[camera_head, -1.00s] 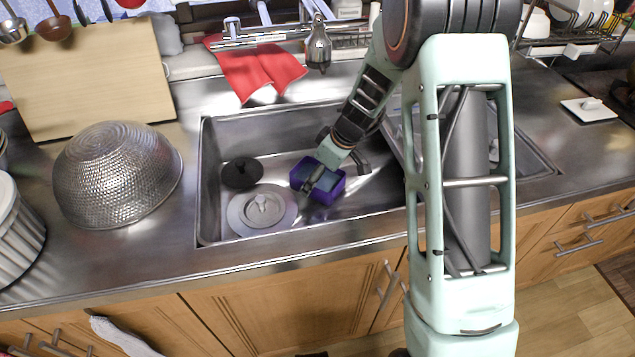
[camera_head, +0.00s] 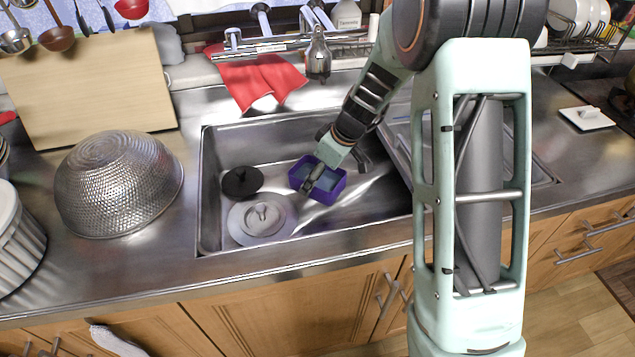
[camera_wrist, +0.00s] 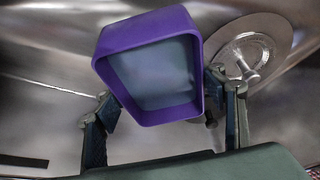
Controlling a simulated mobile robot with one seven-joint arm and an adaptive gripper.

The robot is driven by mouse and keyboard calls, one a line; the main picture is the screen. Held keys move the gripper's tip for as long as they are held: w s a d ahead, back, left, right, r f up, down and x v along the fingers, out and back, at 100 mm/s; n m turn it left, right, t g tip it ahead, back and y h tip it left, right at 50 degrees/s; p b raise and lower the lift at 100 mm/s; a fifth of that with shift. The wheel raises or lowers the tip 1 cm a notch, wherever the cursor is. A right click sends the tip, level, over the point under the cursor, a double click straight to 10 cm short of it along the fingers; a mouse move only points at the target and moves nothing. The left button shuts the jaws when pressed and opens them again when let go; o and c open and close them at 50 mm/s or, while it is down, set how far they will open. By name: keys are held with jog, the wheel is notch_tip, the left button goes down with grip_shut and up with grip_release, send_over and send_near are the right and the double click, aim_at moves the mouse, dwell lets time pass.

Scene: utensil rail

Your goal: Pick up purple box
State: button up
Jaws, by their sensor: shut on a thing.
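The purple box (camera_head: 328,192) is a small open-topped tray with a blue-grey inside, in the sink in the head view. It also fills the upper middle of the wrist view (camera_wrist: 150,116), tilted, with its open side facing the camera. My gripper (camera_head: 309,186) reaches down into the sink at the box. In the wrist view its two fingers (camera_wrist: 168,108) stand at the left and right sides of the box, shut on it. The fingertips are partly hidden behind the box. I cannot tell whether the box is clear of the sink floor.
The sink (camera_head: 210,215) also holds a pale round strainer lid (camera_head: 246,228) and a black plug (camera_head: 242,181).

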jog(key=s+a+r+p, duration=0.1)
jog(key=s+a+r, duration=0.4)
jog(key=s+r, duration=0.4)
jog(key=s, duration=0.4)
jog(key=shift+r, duration=0.25)
